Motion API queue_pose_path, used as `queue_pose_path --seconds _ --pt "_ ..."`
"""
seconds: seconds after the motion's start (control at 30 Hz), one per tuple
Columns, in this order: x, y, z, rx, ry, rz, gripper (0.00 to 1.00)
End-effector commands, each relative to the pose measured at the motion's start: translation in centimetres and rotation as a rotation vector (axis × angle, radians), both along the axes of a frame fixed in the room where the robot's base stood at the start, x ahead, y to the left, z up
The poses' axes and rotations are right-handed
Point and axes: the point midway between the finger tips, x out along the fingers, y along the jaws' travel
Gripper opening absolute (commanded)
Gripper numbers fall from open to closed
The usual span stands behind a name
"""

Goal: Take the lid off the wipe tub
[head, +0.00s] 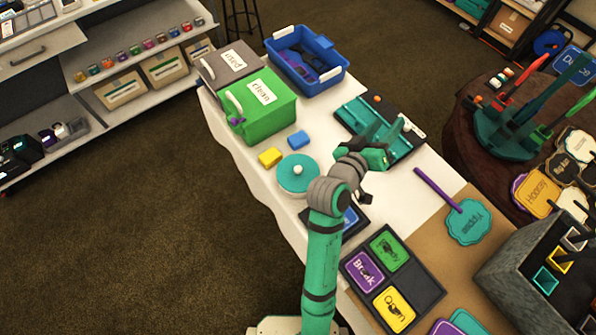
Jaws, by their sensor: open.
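A round teal tub (298,189), which I take to be the wipe tub, stands near the left edge of the white-covered table. Its pale teal lid (296,170) with a small knob is on top. My arm passes just right of the tub and hides part of that side.
A yellow block (270,157) and a blue block (298,140) lie behind the tub. Beyond are a green "clean" bin (268,118), a grey bin (226,63) and an open blue box (325,82). A dark tray of signs (392,283) is nearer me.

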Motion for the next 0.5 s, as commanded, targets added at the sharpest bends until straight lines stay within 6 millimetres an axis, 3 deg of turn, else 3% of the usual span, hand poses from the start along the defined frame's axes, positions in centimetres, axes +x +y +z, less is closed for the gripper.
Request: queue_pose_path --seconds 0.2,0.33,0.5 --pt "1.3 -1.3 2.4 0.146 0.009 -0.193 0.41" --pt "1.3 -1.2 2.4 0.267 0.039 -0.296 0.41" --pt "0.7 0.7 1.3 0.458 0.11 -0.41 0.41"
